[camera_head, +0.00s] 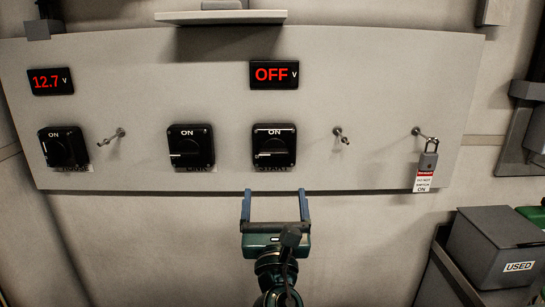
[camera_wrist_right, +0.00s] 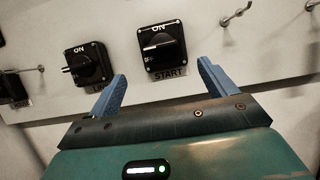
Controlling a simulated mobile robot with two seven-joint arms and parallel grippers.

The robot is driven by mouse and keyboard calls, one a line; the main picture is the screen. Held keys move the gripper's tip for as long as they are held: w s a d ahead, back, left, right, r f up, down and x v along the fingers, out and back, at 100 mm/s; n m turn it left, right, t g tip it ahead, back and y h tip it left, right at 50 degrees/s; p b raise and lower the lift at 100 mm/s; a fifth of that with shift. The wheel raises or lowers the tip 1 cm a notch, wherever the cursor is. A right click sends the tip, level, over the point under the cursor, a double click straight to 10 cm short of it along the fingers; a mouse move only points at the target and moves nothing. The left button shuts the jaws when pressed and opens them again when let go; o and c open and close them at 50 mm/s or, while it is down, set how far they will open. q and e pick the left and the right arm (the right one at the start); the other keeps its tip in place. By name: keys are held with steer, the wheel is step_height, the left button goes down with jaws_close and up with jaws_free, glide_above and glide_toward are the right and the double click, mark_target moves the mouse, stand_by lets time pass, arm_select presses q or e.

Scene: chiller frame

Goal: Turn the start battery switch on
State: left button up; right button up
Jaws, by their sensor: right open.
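The start battery switch (camera_head: 274,146) is a black square rotary switch on the grey panel, marked ON at its top, with the label START below it. Its handle lies about level, with a white mark toward the left. A display (camera_head: 274,75) above it reads OFF in red. My right gripper (camera_head: 275,192) is open and empty, just below the switch and apart from it. In the right wrist view the start switch (camera_wrist_right: 162,46) stands ahead, between and beyond the two blue fingers (camera_wrist_right: 160,85). My left gripper is not in view.
A link switch (camera_head: 190,146) and another switch (camera_head: 63,147) sit to the left on the panel (camera_head: 370,100). Pegs stick out, one (camera_head: 342,136) right of the start switch. A padlock with a red tag (camera_head: 426,165) hangs at right. A grey USED box (camera_head: 495,245) stands lower right.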

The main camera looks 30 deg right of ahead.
mark_target(274, 155)
steer(key=p+x, duration=0.2)
steer(key=x, duration=1)
steer(key=shift+w+f, duration=0.1)
steer(key=shift+c, duration=0.4)
steer(key=c, duration=0.9)
